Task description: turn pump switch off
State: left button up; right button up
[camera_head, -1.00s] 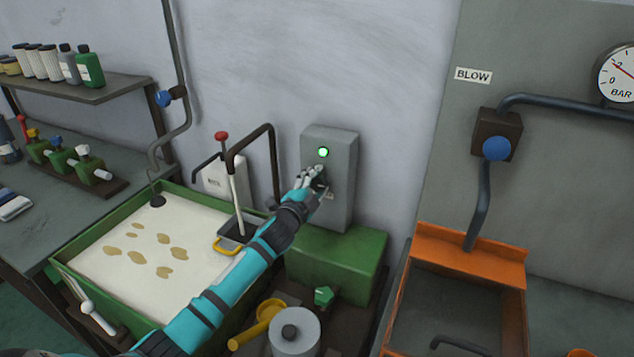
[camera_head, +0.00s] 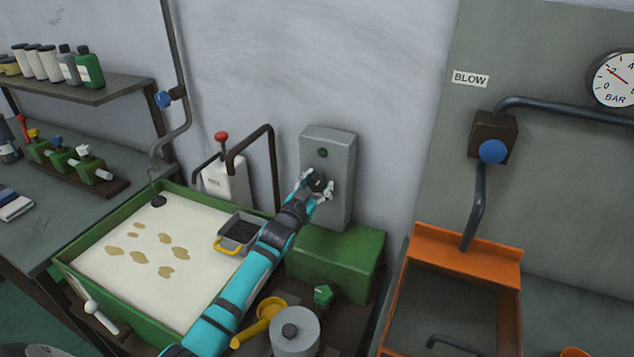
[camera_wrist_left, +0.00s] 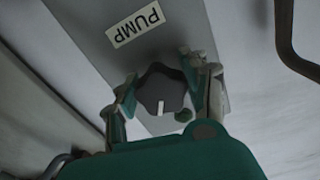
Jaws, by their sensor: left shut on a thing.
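The grey pump switch box (camera_head: 341,211) is mounted on the wall above a green block. Its round lamp (camera_head: 322,153) is dark green and unlit. The dark pump knob (camera_head: 319,181) is on the front of the box. In the left wrist view the knob (camera_wrist_left: 160,88) is lobed with a white mark, and a PUMP label (camera_wrist_left: 135,24) is beside it. My left gripper (camera_head: 317,187) has its fingers on both sides of the knob and is shut on it; it also shows in the left wrist view (camera_wrist_left: 163,92). My right gripper is not in view.
A green-rimmed tray (camera_head: 85,303) with pale fluid and brown patches is at the left. A grey basket (camera_head: 240,231) with a yellow handle is near my left arm. An orange-rimmed bin (camera_head: 465,254) stands at the right. A dark pipe (camera_head: 272,165) rises left of the box.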

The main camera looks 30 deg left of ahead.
pick_arm(q)
jog(key=n+p, duration=0.1)
jog(key=n, duration=0.5)
jog(key=shift+d+f, duration=0.1)
jog(key=shift+d, duration=0.05)
dwell(0.5)
jog(key=o, duration=1.2)
jog(key=s, duration=1.2)
jog(key=shift+d, duration=0.3)
